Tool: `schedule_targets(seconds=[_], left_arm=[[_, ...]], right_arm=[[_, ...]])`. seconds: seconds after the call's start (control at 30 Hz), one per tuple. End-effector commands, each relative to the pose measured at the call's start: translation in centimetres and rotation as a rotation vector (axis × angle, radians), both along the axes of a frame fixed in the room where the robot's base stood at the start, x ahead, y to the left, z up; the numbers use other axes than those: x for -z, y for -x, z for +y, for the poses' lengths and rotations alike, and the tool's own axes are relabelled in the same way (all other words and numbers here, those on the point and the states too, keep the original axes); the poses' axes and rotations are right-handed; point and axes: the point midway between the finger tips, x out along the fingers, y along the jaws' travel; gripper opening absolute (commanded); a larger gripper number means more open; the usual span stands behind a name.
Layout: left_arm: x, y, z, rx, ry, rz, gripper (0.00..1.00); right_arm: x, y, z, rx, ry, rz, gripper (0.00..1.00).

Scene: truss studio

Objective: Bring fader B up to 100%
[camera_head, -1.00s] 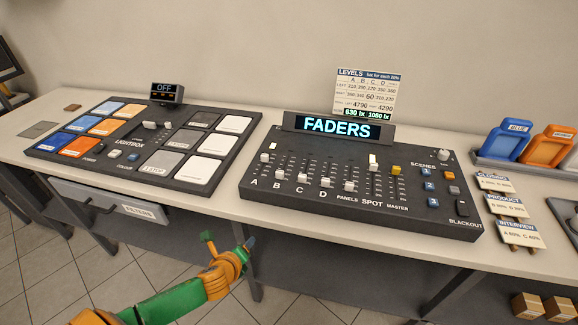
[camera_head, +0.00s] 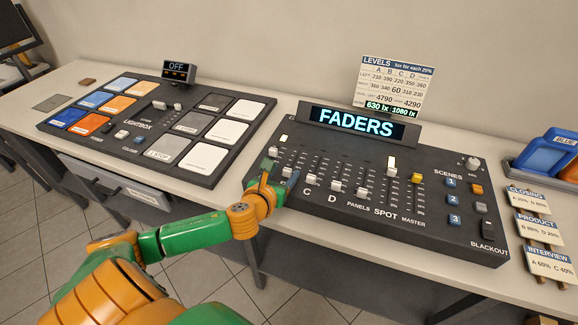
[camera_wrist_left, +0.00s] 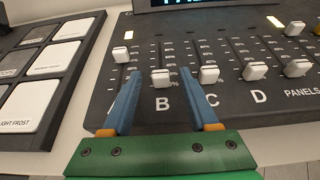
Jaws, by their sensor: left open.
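The dark fader console (camera_head: 460,228) stands on the counter, its display reading FADERS. Fader B's white cap (camera_wrist_left: 160,77) is low in its slot, just above the letter B, in the left wrist view. My left gripper (camera_wrist_left: 160,74) is open, its blue fingertips on either side of that cap with gaps visible. In the head view the gripper (camera_head: 278,172) covers the console's left front and the letters A and B. Fader A's cap (camera_wrist_left: 120,54) is higher, left of the fingers. Fader C's cap (camera_wrist_left: 208,74) is right of the right finger. My right gripper is out of view.
Fader D's cap (camera_wrist_left: 255,70) and the panels cap (camera_wrist_left: 297,68) are low, to the right. The lightbox panel (camera_head: 215,165) lies left of the console. A levels card (camera_head: 394,85) stands behind it. Scene cards (camera_head: 536,226) and a blue holder (camera_head: 545,155) are right.

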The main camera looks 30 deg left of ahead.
Motion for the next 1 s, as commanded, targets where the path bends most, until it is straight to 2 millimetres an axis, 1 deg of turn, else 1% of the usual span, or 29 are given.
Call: schedule_targets(seconds=[0.03, 0.1, 0.2, 0.5, 0.53, 0.57, 0.6, 0.67, 0.7, 0.73, 0.77, 1.0], left_arm=[[0.3, -0.8, 0.2, -0.002, 0.002, -0.003, 0.60], [0.7, -1.6, 0.4, -0.002, 0.002, -0.002, 0.60], [1.0, -2.4, 0.6, -0.001, 0.002, 0.000, 0.60], [1.2, -2.8, 0.6, 0.001, 0.003, 0.000, 0.60], [1.2, -2.7, 0.6, 0.001, 0.003, 0.000, 0.57], [1.2, -2.7, 0.6, 0.001, 0.003, 0.000, 0.49], [1.2, -2.7, 0.6, 0.001, 0.003, 0.000, 0.38], [1.2, -2.7, 0.6, 0.001, 0.003, 0.000, 0.22], [1.2, -2.7, 0.6, 0.001, 0.003, 0.000, 0.11], [1.2, -2.7, 0.6, 0.001, 0.003, 0.000, 0.03], [1.2, -2.7, 0.6, 0.001, 0.003, 0.000, 0.00], [1.2, -2.7, 0.6, 0.001, 0.003, 0.001, 0.00]], right_arm=[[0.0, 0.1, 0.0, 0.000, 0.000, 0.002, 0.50], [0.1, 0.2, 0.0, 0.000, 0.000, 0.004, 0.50], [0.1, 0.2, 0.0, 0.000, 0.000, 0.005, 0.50], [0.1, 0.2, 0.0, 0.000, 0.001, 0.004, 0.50], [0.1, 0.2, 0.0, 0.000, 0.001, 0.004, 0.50], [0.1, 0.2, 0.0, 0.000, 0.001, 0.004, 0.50], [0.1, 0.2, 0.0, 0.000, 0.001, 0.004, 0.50], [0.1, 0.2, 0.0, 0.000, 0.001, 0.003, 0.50], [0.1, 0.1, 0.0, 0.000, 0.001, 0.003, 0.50], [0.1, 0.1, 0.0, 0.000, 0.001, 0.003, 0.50], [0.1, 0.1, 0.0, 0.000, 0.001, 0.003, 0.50], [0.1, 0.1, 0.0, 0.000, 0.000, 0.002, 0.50]])
